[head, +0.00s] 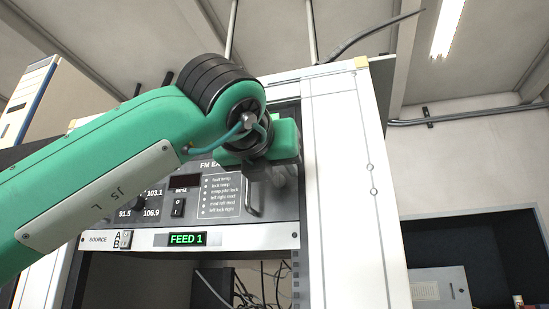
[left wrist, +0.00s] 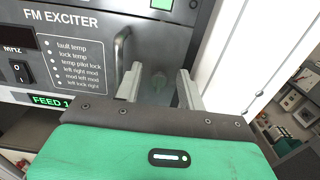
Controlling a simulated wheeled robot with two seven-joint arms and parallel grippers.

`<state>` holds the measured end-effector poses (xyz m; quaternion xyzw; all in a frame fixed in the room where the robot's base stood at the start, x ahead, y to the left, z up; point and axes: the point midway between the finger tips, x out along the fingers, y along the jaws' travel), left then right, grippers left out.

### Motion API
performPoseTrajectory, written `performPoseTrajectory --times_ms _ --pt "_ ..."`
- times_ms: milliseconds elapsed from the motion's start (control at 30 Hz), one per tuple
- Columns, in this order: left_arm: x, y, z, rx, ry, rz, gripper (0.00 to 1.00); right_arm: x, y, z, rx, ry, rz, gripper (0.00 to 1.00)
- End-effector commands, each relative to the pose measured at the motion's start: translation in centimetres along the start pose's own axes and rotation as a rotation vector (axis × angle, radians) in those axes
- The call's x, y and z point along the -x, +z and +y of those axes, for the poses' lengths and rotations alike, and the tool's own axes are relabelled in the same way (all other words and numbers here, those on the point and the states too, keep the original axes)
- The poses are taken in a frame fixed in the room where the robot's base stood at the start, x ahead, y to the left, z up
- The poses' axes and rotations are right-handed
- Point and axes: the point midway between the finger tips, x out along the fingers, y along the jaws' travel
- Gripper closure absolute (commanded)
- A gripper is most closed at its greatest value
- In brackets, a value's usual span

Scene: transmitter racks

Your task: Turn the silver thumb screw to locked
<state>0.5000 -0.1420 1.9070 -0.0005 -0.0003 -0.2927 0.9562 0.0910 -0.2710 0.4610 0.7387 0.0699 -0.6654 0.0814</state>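My left gripper (head: 274,160) is at the right end of the FM exciter panel (head: 228,228), beside the panel's handle. In the left wrist view the left gripper (left wrist: 158,82) has its two fingers apart, pointing at the panel. A small, dim, round shape, which may be the silver thumb screw (left wrist: 158,79), shows between the fingers. It is too blurred to tell its setting or whether a finger touches it. In the head view the thumb screw cannot be made out behind my gripper. My right gripper is not in view.
The metal handle (left wrist: 122,52) stands out from the panel just left of the fingers. A white rack post (head: 343,180) rises close on the right. Below the panel is a strip with a green FEED 1 display (head: 187,239) and an open bay with loose cables (head: 262,285).

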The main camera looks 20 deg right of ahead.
Motion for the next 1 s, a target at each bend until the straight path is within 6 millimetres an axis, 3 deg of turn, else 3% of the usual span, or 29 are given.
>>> performPoseTrajectory --times_ms 267,500,1000 --pt "-0.2 -0.1 0.0 0.0 0.0 0.0 0.6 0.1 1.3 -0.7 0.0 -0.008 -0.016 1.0" --pt "-0.2 -0.1 0.0 0.0 0.0 0.0 1.0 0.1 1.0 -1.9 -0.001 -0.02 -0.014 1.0" --pt "-0.1 -0.1 -0.2 -0.12 0.002 0.0 1.0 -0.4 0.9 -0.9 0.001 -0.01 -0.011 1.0"
